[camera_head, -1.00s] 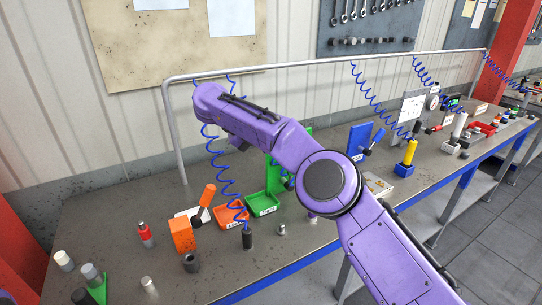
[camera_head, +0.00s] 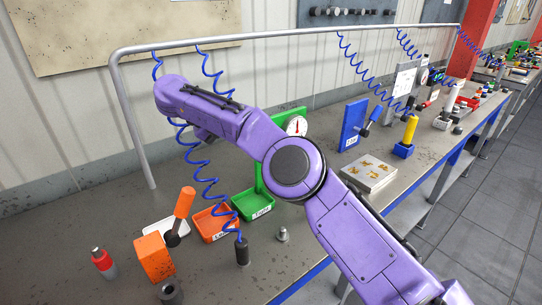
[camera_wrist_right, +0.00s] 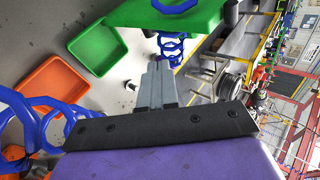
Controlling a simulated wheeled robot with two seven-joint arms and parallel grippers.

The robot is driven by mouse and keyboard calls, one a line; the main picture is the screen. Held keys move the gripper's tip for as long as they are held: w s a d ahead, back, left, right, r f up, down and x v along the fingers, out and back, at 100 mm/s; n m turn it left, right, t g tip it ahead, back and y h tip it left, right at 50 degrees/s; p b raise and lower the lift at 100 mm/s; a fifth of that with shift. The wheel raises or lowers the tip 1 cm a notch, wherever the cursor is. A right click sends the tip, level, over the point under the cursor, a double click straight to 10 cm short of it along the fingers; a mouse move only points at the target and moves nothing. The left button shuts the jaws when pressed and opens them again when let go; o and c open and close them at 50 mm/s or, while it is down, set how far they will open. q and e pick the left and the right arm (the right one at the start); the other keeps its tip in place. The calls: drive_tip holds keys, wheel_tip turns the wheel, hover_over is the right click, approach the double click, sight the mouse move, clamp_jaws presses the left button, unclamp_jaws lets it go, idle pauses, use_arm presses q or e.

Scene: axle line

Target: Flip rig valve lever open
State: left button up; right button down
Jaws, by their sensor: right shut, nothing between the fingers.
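An orange block (camera_head: 154,258) on the bench has an orange-handled lever (camera_head: 183,203) beside it, leaning up to the right on a dark pivot. A blue upright plate (camera_head: 351,126) farther along carries another lever with a blue handle (camera_head: 375,114). I cannot tell which is the rig valve lever. My purple right arm reaches across the bench between these two levers. Its gripper fingers are hidden in the head view. In the right wrist view, my right gripper (camera_wrist_right: 156,68) is shut and empty, apart from the trays. My left gripper is out of view.
An orange tray (camera_head: 211,238) and a green tray (camera_head: 266,212) lie under the arm, by a green stand with a gauge (camera_head: 296,126). Blue coiled hoses (camera_head: 201,175) hang from a grey rail (camera_head: 128,115). A yellow cylinder (camera_head: 410,130) stands farther right.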

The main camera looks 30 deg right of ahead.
drive_tip(key=d+r+p+x, duration=0.1)
drive_tip(key=d+r+x, duration=0.1)
drive_tip(key=x, duration=1)
drive_tip(key=shift+s, duration=0.2)
drive_tip(key=shift+f, duration=0.15)
drive_tip(key=shift+s+d+r+y, duration=0.1)
drive_tip(key=shift+d+r+y, duration=0.2)
drive_tip(key=shift+d+y, duration=0.5)
drive_tip(key=shift+d, duration=0.2)
drive_tip(key=shift+r, duration=0.15)
